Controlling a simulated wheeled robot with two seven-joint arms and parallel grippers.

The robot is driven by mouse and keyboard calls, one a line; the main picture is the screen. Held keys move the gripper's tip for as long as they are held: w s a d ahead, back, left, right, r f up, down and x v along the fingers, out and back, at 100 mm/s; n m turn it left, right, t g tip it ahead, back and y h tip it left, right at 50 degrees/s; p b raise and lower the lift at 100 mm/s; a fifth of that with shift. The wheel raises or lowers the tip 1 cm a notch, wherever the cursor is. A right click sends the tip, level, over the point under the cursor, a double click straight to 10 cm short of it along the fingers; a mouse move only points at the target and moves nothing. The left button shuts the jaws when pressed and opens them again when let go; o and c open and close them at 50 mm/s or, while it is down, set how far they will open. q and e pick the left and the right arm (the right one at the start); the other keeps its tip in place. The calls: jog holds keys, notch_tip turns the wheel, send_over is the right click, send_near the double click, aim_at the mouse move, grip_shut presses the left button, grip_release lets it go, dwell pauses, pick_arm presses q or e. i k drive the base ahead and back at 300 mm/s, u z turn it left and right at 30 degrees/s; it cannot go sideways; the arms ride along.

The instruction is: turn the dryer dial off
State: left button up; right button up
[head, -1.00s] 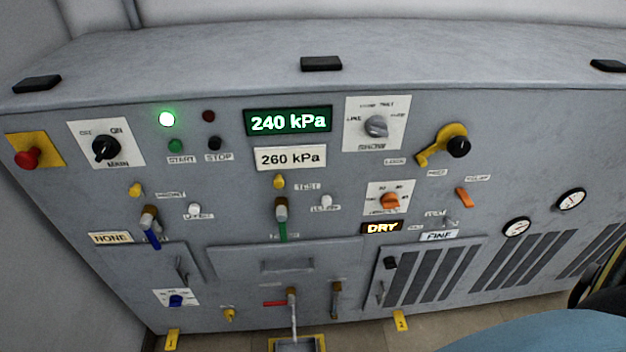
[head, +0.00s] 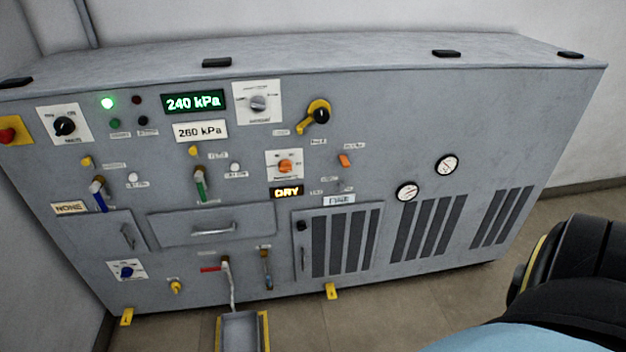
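The orange dryer dial (head: 285,167) sits on a small white plate (head: 271,176) in the middle of the grey machine's front. Its markings are too small to read. Right below it a dark display (head: 286,193) glows with the word DRY. No gripper shows in the view. Part of my own body shows at the lower right, apart from the machine.
The grey machine (head: 330,75) fills the wall ahead, with several other knobs, valves and gauges. A black knob on a yellow lever (head: 313,118) sits above right of the dial. A tray (head: 241,333) stands on the floor in front. Floor at the right is clear.

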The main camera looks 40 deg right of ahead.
aim_at(284, 166)
jog(key=z, duration=0.3)
jog(key=k, duration=1.05)
jog(key=u, duration=0.6)
jog(key=i, duration=1.5)
jog(key=z, duration=1.2)
jog(key=i, duration=0.85)
jog(key=z, duration=0.9)
